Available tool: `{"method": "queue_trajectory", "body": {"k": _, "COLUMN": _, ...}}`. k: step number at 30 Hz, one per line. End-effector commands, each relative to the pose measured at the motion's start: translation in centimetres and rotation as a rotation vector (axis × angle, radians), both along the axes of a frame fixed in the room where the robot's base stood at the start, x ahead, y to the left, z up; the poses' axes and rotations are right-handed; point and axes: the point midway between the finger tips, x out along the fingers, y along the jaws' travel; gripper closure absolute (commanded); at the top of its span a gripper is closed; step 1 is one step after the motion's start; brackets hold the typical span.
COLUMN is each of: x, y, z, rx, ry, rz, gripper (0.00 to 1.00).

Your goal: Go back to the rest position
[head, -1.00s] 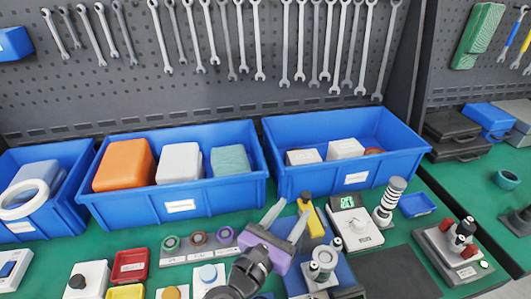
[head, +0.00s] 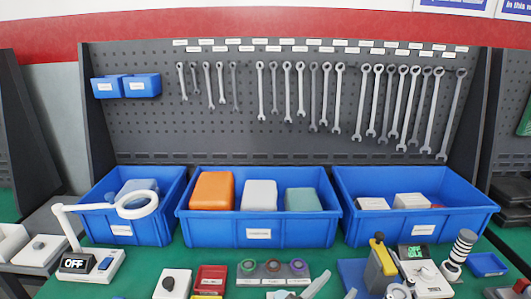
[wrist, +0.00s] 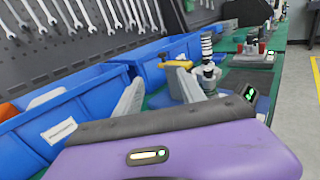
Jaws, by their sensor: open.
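My gripper (wrist: 160,92) is open, with two pale grey fingers spread apart above the purple hand and nothing held between them in the wrist view. In the head view only a grey finger (head: 316,284) rises clearly from the bottom edge; the purple hand is below the frame. The finger shows right of the tray of coloured seal rings (head: 273,271) and left of a test stand with a yellow top (head: 378,262).
Three blue bins (head: 258,236) line the back of the green bench under a pegboard of wrenches. A digital gauge (head: 416,252) and striped post (head: 460,252) stand at right.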

Motion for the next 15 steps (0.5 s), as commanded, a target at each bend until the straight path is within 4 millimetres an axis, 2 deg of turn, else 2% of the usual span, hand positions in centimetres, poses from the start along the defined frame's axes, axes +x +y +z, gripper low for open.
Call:
{"method": "queue_trajectory", "body": {"k": 8, "x": 1.5, "y": 1.6, "z": 0.0, "rx": 0.129, "ry": -0.106, "rz": 0.090, "gripper": 0.53}}
{"method": "queue_trajectory", "body": {"k": 15, "x": 3.4, "y": 4.6, "z": 0.0, "rx": 0.393, "ry": -0.235, "rz": 0.246, "gripper": 0.53}}
